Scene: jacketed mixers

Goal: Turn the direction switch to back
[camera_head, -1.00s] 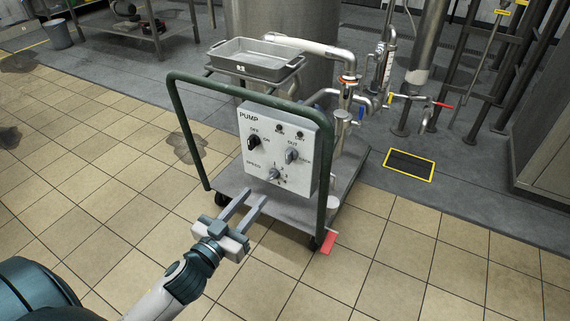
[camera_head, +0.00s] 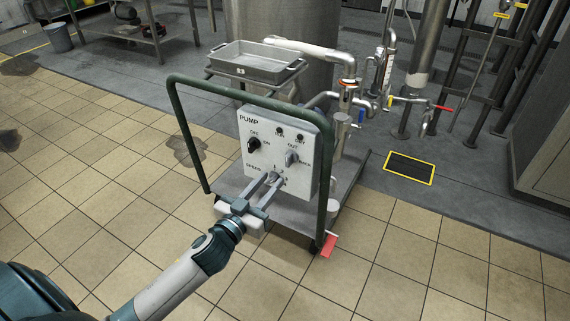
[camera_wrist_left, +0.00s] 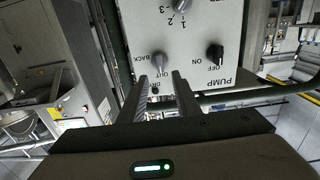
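The PUMP control panel (camera_head: 279,150) is a white box on a cart. The direction switch (camera_head: 291,158) is a grey knob at its right, marked OUT above and BACK beside it; it also shows in the left wrist view (camera_wrist_left: 159,60), where the panel is upside down. My left gripper (camera_head: 273,181) is open and empty in front of the panel. In the head view its tips overlap the speed dial; in the wrist view (camera_wrist_left: 161,75) the direction switch appears just beyond the gap between them. Contact is not visible. My right gripper is not in view.
The black on/off switch (camera_head: 254,145) is at the panel's left. The cart's green handle frame (camera_head: 258,92) runs around the panel. A metal tray (camera_head: 255,63) and pipes (camera_head: 345,95) stand behind. A red pedal (camera_head: 328,244) is at the cart's lower corner. Tiled floor in front is clear.

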